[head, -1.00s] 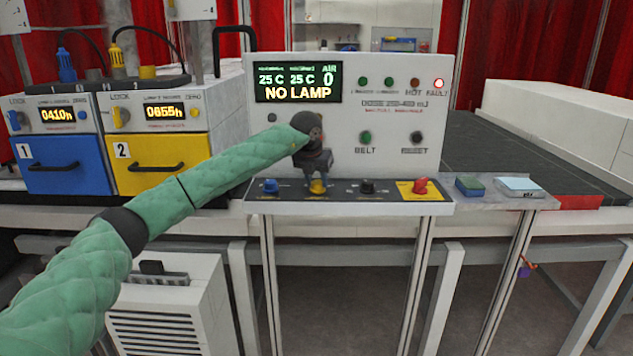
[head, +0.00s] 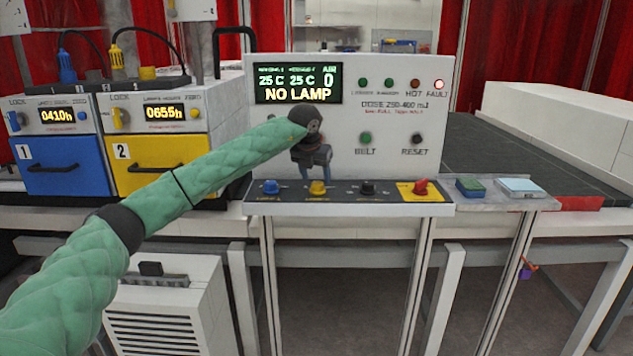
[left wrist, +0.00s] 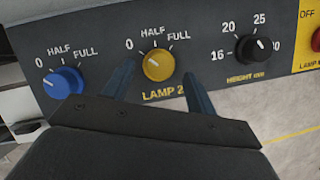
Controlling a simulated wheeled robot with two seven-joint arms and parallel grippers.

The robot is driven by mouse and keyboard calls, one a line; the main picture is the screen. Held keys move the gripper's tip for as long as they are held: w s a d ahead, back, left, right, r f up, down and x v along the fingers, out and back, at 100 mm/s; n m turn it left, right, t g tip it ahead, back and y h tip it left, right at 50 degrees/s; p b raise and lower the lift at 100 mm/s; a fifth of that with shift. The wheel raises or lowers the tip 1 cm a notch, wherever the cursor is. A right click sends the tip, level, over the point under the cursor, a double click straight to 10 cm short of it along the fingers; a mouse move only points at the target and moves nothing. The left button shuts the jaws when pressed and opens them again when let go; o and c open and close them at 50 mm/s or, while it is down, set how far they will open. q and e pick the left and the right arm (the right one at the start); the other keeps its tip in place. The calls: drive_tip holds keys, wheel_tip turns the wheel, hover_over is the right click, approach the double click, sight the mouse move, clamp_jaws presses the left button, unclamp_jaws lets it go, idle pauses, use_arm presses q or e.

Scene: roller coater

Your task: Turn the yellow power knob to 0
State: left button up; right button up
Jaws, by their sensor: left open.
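The yellow power knob (head: 317,188) is on the dark sloped panel, second from the left. In the left wrist view the yellow knob (left wrist: 158,65) sits above the label LAMP 2, with 0, HALF and FULL around it. A pale mark shows on its left side, toward the 0 side; its exact setting is hard to read. My left gripper (head: 317,174) is open and empty, just above and behind the knob in the head view. In the left wrist view its blue fingers (left wrist: 158,88) stand on either side of the knob, apart from it. My right gripper is out of view.
A blue knob (left wrist: 63,82) is left of the yellow one and a black knob (left wrist: 254,49) right. A red knob (head: 420,187) is on a yellow plate. The display (head: 298,82) reads NO LAMP. Green and pale blue pads (head: 520,187) lie to the right.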

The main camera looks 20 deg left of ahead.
sight(314, 196)
use_arm(q)
drive_tip(key=b+v, duration=0.1)
drive_tip(key=v, duration=0.4)
drive_tip(key=shift+r, duration=0.15)
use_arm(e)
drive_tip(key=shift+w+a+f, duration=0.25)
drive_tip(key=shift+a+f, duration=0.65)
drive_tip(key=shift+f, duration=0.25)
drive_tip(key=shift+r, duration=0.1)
